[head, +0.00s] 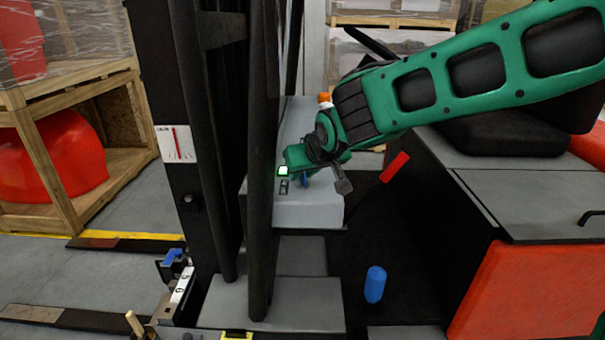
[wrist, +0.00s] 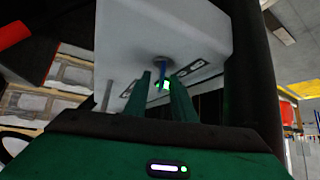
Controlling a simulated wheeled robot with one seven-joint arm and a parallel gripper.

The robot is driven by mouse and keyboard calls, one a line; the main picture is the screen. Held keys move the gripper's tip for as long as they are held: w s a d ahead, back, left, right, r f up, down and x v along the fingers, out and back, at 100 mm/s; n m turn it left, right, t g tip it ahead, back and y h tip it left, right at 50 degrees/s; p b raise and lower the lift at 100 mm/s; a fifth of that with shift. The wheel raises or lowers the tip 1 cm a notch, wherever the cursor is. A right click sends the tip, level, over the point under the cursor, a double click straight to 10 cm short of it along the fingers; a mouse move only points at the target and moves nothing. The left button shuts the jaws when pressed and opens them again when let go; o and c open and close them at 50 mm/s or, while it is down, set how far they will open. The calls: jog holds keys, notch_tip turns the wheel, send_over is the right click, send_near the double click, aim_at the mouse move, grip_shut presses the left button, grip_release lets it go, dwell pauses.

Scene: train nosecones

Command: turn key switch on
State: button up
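The key switch shows in the wrist view as a small blue key (wrist: 162,70) in a dark round mount on the pale grey console (wrist: 190,30). In the head view a bit of blue key (head: 304,186) shows on the front of the console (head: 310,212), mostly hidden by my gripper. My gripper (wrist: 161,79) is open, its two green fingers spread with a gap between them. The key lies between the fingertips in the wrist view; I cannot tell whether either finger touches it. A green-lit display (head: 283,171) glows just left of my gripper in the head view.
Black mast posts (head: 262,150) stand close left of the console. A red-ended lever (head: 395,167) and an orange knob (head: 324,98) are near my arm. A blue cylinder (head: 375,284) stands below right. A grey-topped red body (head: 530,290) fills the right.

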jog(key=v, duration=1)
jog(key=shift+s+d+r, duration=0.15)
